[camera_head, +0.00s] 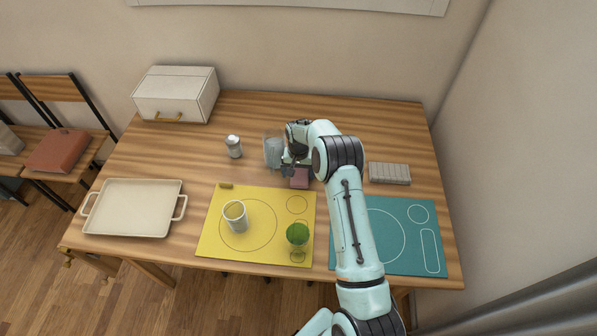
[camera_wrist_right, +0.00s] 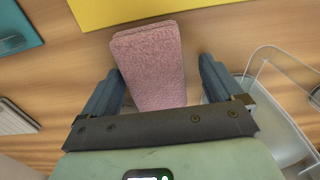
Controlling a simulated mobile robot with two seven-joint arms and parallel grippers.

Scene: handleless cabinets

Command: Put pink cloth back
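The pink cloth (camera_head: 300,178) lies on the wooden table just behind the yellow mat, near its right back corner. In the right wrist view the pink cloth (camera_wrist_right: 153,62) reaches in between the two fingers of my right gripper (camera_wrist_right: 158,85). In the head view my right gripper (camera_head: 290,170) is beside the cloth, partly hidden by my own arm. My left gripper is not in either view.
A clear container (camera_head: 273,152) stands close to the right gripper. A teal mat (camera_head: 400,260), a grey block (camera_head: 389,173), a shaker (camera_head: 233,147), a tray (camera_head: 130,208) and a white box (camera_head: 176,94) are also there.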

